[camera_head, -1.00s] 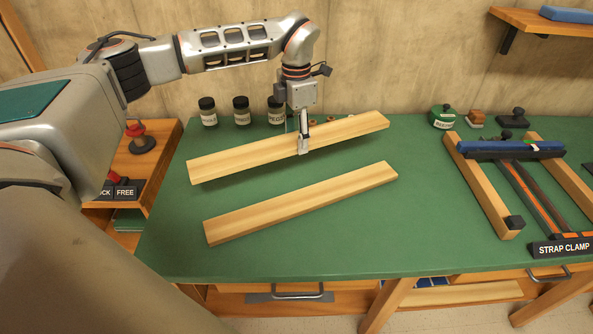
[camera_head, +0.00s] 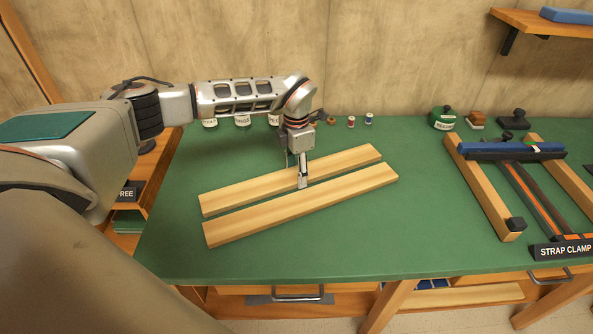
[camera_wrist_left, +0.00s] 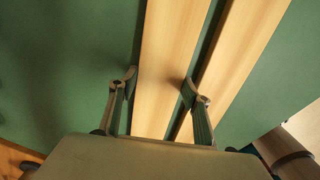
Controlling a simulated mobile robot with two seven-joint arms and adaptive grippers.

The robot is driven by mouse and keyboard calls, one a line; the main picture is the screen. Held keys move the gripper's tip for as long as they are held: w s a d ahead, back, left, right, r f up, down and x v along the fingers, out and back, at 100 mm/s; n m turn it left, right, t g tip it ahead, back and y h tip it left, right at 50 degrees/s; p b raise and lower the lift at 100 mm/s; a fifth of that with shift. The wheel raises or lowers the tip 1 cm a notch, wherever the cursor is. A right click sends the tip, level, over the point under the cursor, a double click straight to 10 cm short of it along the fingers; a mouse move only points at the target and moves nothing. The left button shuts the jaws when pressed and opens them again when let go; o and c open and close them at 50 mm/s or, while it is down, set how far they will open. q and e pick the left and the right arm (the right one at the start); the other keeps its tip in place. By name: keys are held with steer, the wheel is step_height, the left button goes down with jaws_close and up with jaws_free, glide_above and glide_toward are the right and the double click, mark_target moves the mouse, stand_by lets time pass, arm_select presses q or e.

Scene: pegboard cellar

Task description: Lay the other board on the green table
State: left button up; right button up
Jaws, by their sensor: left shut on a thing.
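Two pale wooden boards lie side by side over the green table (camera_head: 440,210) in the head view, nearly parallel, with a narrow gap between them. My left gripper (camera_head: 303,184) is shut on the rear board (camera_head: 245,195) near its middle, with one finger on each long edge. That board is at or very close to the table top; I cannot tell if it touches. The front board (camera_head: 300,205) lies flat and free. In the left wrist view, the held board (camera_wrist_left: 165,60) is between the fingers (camera_wrist_left: 160,85) and the other board (camera_wrist_left: 232,55) is to its right. My right gripper is not in view.
A strap clamp (camera_head: 530,195) with wooden bars stands on the right of the table. Jars (camera_head: 243,121) and small spools (camera_head: 369,119) stand along the back, partly behind my arm. A green container (camera_head: 443,119) is further right. The table between boards and clamp is clear.

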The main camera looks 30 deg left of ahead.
mark_target(296, 174)
arm_select(q)
steer(key=o, duration=1.1)
steer(key=shift+f, duration=0.1)
steer(key=shift+o, duration=0.2)
step_height(296, 174, up, 12)
